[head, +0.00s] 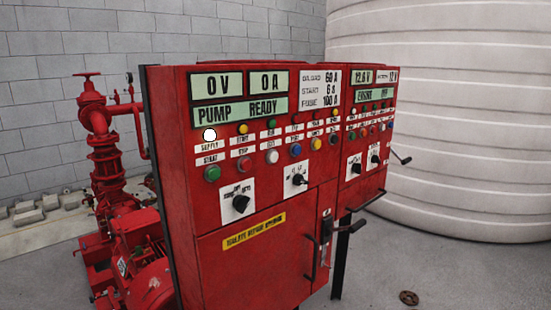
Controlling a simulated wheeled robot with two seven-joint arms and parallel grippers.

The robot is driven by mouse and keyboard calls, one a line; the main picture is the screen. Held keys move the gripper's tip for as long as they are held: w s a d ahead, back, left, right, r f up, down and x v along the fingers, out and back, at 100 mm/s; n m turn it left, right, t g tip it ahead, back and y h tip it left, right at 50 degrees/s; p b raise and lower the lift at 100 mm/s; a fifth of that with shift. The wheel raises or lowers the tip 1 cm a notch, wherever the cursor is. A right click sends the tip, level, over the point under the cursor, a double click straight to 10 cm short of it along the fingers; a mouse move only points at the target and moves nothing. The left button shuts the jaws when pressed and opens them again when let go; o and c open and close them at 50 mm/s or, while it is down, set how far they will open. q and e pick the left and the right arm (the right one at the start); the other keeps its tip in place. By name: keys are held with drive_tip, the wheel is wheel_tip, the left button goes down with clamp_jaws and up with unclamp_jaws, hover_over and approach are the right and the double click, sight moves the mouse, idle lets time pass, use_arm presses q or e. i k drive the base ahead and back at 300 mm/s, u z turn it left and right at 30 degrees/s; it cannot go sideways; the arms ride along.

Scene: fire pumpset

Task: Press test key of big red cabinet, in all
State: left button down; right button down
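Most small labels are too blurred to read, so I cannot tell which one is the test key. Neither of my grippers is in view.
Rotary switches (240,203) and a handle (311,259) stick out from the cabinet front. Red pump piping (105,160) stands behind it at left. A large white ribbed tank (450,120) is at the right. Grey floor (455,275) is mostly clear at front right.

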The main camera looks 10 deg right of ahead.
sight(273, 156)
drive_tip(key=k, duration=1.25)
drive_tip(key=u, duration=1.1)
drive_tip(key=i, duration=1.6)
drive_tip(key=z, duration=0.8)
drive_tip(key=i, duration=0.4)
drive_tip(key=z, duration=0.45)
